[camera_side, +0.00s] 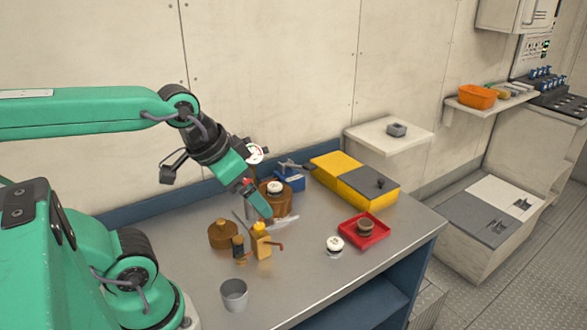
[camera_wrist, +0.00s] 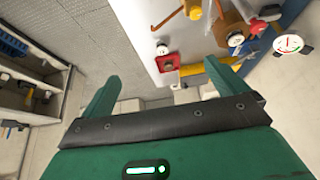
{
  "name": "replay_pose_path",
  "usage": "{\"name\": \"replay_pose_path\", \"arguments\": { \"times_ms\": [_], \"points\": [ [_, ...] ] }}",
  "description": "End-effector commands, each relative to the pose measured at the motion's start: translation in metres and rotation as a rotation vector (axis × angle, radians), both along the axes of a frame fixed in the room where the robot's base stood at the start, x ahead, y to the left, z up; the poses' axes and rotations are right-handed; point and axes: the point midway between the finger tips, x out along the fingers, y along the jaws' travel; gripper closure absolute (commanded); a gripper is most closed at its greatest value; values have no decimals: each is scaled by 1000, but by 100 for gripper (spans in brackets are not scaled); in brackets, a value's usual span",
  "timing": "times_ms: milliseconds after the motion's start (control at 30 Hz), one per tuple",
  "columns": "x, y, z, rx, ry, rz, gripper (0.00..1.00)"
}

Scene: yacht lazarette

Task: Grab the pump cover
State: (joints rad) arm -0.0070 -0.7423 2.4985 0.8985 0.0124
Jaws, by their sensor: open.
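I cannot tell for certain which part is the pump cover. A round white-topped part (camera_side: 335,245) lies on the bench just left of a red tray (camera_side: 378,238), which holds a brown round part (camera_side: 365,228). A brass housing (camera_side: 288,208) with a white-topped round piece (camera_side: 275,187) on it stands farther back, partly behind my gripper (camera_side: 258,207). A squat brass part (camera_side: 222,234) stands to the left. My gripper is open, with nothing visible between its fingers in the wrist view (camera_wrist: 162,72); the red tray (camera_wrist: 169,63) shows beyond them there.
A yellow bottle (camera_side: 261,244), a small dark-and-brass part (camera_side: 238,247) and a grey cup (camera_side: 234,295) stand on the steel bench (camera_side: 300,285). A yellow-and-grey box (camera_side: 338,166) and a blue item (camera_side: 290,180) are at the back. The bench's front right is clear.

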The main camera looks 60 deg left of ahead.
Motion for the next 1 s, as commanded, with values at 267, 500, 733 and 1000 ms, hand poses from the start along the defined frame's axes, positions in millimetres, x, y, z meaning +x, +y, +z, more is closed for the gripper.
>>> {"name": "replay_pose_path", "arguments": {
  "times_ms": [267, 500, 733, 1000],
  "points": [
    [13, 22, -15, 62, 70, -43, 2],
    [27, 63, -44, 135, 190, -137, 2],
    [31, 106, -78, 167, 308, -248, 2],
    [21, 156, -124, 153, 422, -389, 2]
  ]
}}
